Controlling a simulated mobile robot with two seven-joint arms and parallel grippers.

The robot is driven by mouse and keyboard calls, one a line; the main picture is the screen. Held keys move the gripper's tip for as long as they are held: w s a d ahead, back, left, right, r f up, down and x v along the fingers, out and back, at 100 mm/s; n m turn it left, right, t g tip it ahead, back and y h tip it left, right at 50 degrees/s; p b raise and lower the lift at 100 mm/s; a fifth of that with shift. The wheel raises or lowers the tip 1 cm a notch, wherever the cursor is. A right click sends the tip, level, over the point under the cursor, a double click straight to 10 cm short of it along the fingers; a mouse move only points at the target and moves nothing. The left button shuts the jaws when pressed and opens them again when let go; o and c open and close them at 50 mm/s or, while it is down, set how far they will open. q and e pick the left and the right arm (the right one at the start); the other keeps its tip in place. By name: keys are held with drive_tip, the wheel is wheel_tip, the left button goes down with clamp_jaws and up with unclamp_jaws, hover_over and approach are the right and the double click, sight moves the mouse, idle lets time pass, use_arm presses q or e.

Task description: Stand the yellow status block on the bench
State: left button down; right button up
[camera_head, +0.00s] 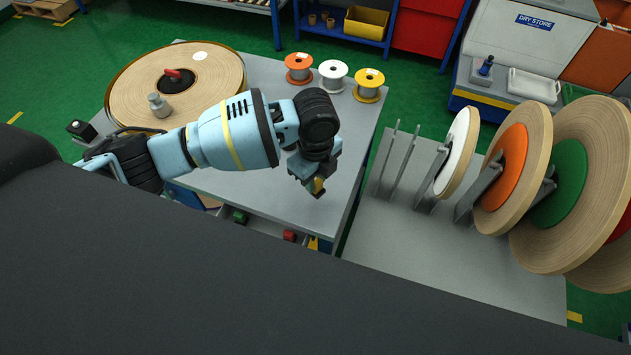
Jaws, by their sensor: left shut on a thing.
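My left gripper (314,187) is over the right part of the grey bench (268,77), low near its right edge. It is shut on a small yellow status block (319,185), of which only a little shows between the dark fingers. I cannot tell whether the block touches the bench top. My right gripper is not in view.
A large tape reel (120,92) lies at the bench's back left. Orange (299,68), white (333,76) and yellow (368,85) spools stand along the back right. A grey rack table (395,235) with upright tape reels stands to the right. The bench between is clear.

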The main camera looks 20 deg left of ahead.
sight(316, 185)
use_arm(q)
drive_tip(key=shift+w+a, duration=0.1)
drive_tip(key=shift+w, duration=0.25)
drive_tip(key=shift+f, duration=1.8)
drive_tip(key=shift+f, duration=0.15)
drive_tip(key=c, duration=1.2)
unclamp_jaws()
